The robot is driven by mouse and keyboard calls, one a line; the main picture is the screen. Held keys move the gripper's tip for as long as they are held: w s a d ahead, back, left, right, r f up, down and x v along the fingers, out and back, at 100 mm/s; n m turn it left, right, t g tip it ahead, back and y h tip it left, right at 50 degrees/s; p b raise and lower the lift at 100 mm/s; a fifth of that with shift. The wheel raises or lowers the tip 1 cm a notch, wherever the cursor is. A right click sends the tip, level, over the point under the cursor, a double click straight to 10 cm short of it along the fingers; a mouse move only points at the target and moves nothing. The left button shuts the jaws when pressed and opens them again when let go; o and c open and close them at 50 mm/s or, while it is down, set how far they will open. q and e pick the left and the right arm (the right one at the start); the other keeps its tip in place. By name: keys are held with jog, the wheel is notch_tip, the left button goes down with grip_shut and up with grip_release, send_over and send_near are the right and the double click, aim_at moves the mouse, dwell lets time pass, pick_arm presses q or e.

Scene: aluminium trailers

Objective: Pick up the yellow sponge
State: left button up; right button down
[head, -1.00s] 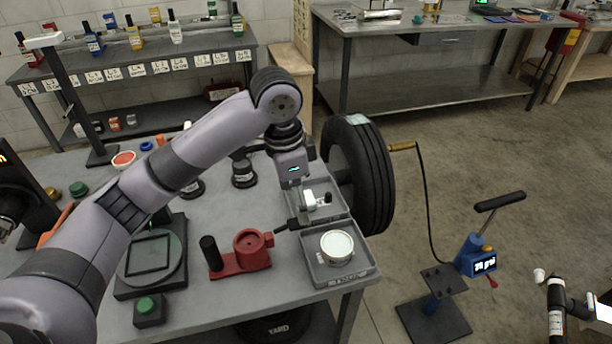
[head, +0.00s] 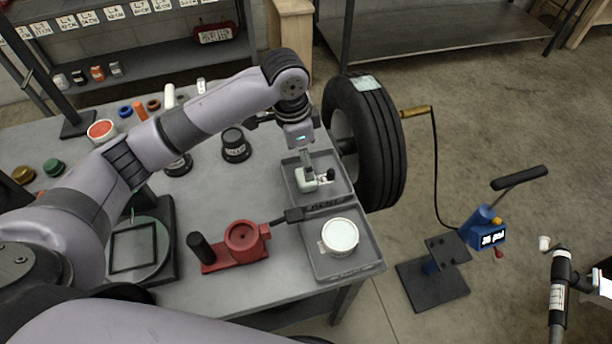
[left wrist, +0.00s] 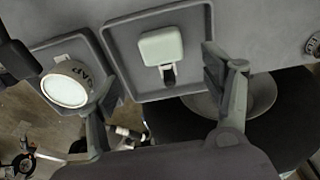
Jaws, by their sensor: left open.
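I see no clearly yellow sponge. A pale, greenish-white block (head: 308,184) with a dark part at its end lies in the rear grey tray (head: 343,188). In the left wrist view the block (left wrist: 161,46) is a rounded square in the tray (left wrist: 196,12). My left gripper (head: 307,170) is over this tray, pointing down. In the left wrist view its fingers (left wrist: 160,72) are spread wide on either side of the block, with nothing held between them. My right gripper is not in view.
A white-topped tub (head: 340,236) stands in the front tray (head: 366,262). A red fixture (head: 238,246) with a black handle is left of it. A large tyre (head: 374,140) stands close right of the trays. A blue pump (head: 480,236) is on the floor.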

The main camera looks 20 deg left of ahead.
pick_arm(q)
notch_tip(320, 180, down, 3)
jog(key=shift+w+d+r, duration=0.1)
jog(key=shift+w+d, duration=0.05)
jog(key=shift+f, duration=0.25)
notch_tip(320, 180, down, 4)
jog(key=shift+w+d+r+p, duration=0.1)
jog(key=shift+w+r+p, duration=0.1)
jog(key=shift+p, duration=0.45)
jog(key=shift+f, duration=0.55)
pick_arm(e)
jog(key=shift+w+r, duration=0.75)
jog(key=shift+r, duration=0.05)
pick_arm(q)
jog(key=shift+c, duration=0.5)
jog(key=c, duration=0.9)
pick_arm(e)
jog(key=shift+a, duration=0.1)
